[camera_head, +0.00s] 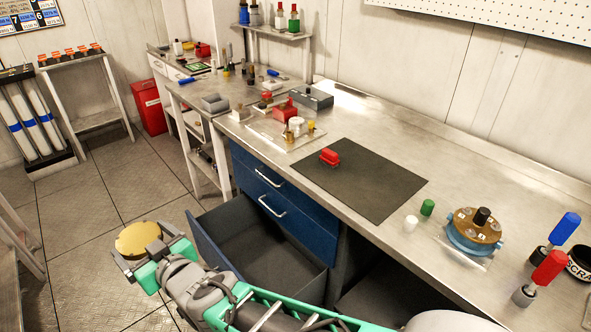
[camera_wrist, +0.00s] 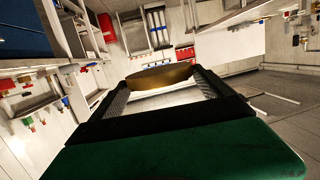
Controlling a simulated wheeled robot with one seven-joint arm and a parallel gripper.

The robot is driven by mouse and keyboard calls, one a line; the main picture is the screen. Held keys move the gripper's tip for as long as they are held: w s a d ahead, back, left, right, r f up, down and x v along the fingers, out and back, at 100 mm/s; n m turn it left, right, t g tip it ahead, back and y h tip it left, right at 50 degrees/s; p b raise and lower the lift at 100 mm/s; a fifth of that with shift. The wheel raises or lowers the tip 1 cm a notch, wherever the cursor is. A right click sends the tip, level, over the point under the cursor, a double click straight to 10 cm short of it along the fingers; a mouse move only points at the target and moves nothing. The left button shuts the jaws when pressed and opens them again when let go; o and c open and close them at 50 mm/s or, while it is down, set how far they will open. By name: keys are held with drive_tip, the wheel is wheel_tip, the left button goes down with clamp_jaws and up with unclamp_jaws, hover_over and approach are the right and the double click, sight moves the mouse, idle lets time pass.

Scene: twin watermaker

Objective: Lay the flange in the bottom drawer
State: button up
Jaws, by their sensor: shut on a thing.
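The flange (camera_head: 138,239) is a round brass-coloured disc, held at the lower left of the head view. My gripper (camera_head: 146,256) is shut on it, to the left of the drawer and apart from it. In the wrist view the flange (camera_wrist: 160,76) shows nearly edge-on between the fingertips of my gripper (camera_wrist: 160,85). The bottom drawer (camera_head: 262,250) is pulled out from the blue cabinet below the bench, and its visible inside looks empty. My arm hides part of its near side.
The workbench (camera_head: 350,115) bears a dark mat (camera_head: 375,180) with a red part (camera_head: 330,157). A blue-and-brown round assembly (camera_head: 474,231) stands at the right. The upper drawers (camera_head: 262,178) are shut. Open floor (camera_head: 85,225) lies to the left of the drawer.

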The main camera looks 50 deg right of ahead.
drive_tip(key=d+r+m+g+h+b, duration=0.1)
drive_tip(key=d+m+g+h+b, duration=0.6)
drive_tip(key=d, duration=1.8)
drive_tip(key=m+g+h+b, duration=0.1)
drive_tip(key=m+g+h, duration=0.4)
drive_tip(key=m+h, duration=0.3)
hover_over(344, 185)
wheel_tip(344, 185, down, 6)
drive_tip(key=shift+w+a+f, duration=0.1)
drive_tip(key=shift+a+f, duration=0.05)
drive_tip(key=shift+d+f, duration=0.15)
drive_tip(key=shift+f, duration=0.75)
drive_tip(key=shift+d+f, duration=0.1)
drive_tip(key=shift+f, duration=0.8)
